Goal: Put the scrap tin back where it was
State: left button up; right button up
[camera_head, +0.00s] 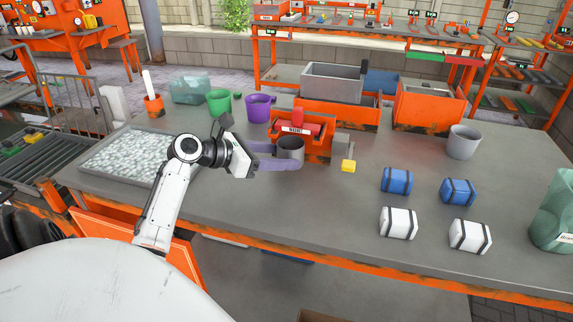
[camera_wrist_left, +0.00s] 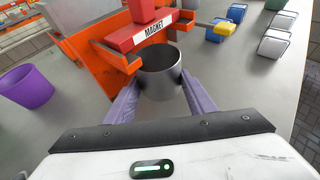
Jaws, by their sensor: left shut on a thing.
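The scrap tin, a grey metal cylinder with an open top (camera_head: 290,146), is between the purple fingers of my left gripper (camera_head: 287,156). The gripper is shut on it, one finger on each side. In the left wrist view the tin (camera_wrist_left: 160,82) stands upright, close in front of the orange magnet stand (camera_wrist_left: 98,45) with its red block labelled MAGNET (camera_wrist_left: 150,32). I cannot tell whether the tin's base touches the table. My right gripper is not in view.
A purple cup (camera_head: 258,108) and green cup (camera_head: 219,102) stand behind-left. A tray of pale pellets (camera_head: 125,155) lies left. A yellow block (camera_head: 348,166), blue bundles (camera_head: 397,180), white bundles (camera_head: 398,222) and a grey cup (camera_head: 464,142) stand right. The front-middle table (camera_head: 310,210) is clear.

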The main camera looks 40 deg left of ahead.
pick_arm(q)
jog(key=shift+w+d, duration=0.2)
jog(key=shift+w, duration=0.6)
jog(key=shift+f+b, duration=0.3)
jog(key=shift+f, duration=1.4)
jog(key=shift+f, duration=0.1)
jog(key=o, duration=1.3)
jog(key=p+v, duration=0.1)
jog(key=v, duration=1.1)
